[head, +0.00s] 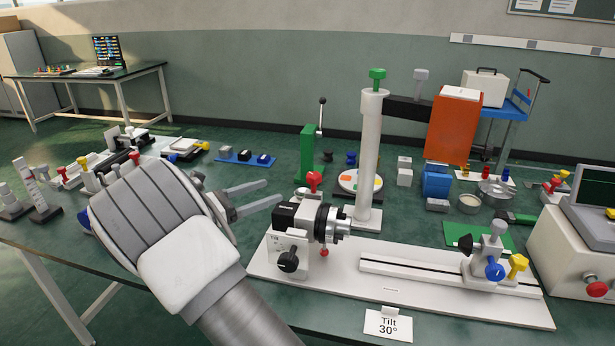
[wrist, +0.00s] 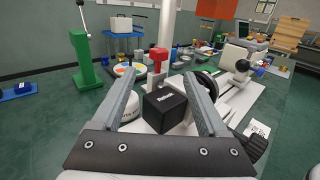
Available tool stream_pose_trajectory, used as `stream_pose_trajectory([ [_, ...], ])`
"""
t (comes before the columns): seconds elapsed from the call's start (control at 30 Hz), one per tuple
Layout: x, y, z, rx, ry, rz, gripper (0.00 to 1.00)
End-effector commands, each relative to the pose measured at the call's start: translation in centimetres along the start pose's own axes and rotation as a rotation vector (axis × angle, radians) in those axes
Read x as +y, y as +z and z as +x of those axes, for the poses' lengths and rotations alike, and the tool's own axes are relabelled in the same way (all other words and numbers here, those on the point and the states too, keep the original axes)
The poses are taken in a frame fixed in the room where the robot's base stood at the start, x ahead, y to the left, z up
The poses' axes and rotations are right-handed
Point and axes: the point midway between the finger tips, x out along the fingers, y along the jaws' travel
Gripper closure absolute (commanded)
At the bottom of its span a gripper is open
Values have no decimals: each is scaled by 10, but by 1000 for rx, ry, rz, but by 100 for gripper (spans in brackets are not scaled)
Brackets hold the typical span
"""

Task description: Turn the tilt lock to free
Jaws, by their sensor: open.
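The dividing-head-like unit (head: 300,215) stands at the left end of a long white base plate (head: 340,293). It has a black body (wrist: 165,105), a red knob (head: 315,181) on top, and a black knob (head: 288,261) on a front plate whose lettering seems to read "Tilt". A small red ball (head: 324,252) shows under the unit. I cannot tell for sure which of these is the tilt lock. My gripper (head: 273,190) is open and empty, left of the red knob. In the wrist view the red knob (wrist: 158,60) appears between and beyond the fingers (wrist: 160,78), apart from them.
A card reading "Tilt 30°" (head: 388,325) stands at the front. A white column (head: 370,150) rises behind the unit, with a green lever stand (head: 308,150) to its left. A tailstock with blue and yellow knobs (head: 488,250) sits on the plate's right end.

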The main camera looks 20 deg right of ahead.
Motion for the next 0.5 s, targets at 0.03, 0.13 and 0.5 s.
stream_pose_trajectory([
  [0.03, 1, -1, 1, -8, 2, -4, 24],
  [0.13, 2, -1, 8, -9, 2, -5, 24],
  [0.5, 0, -2, 82, -7, -1, -4, 24],
])
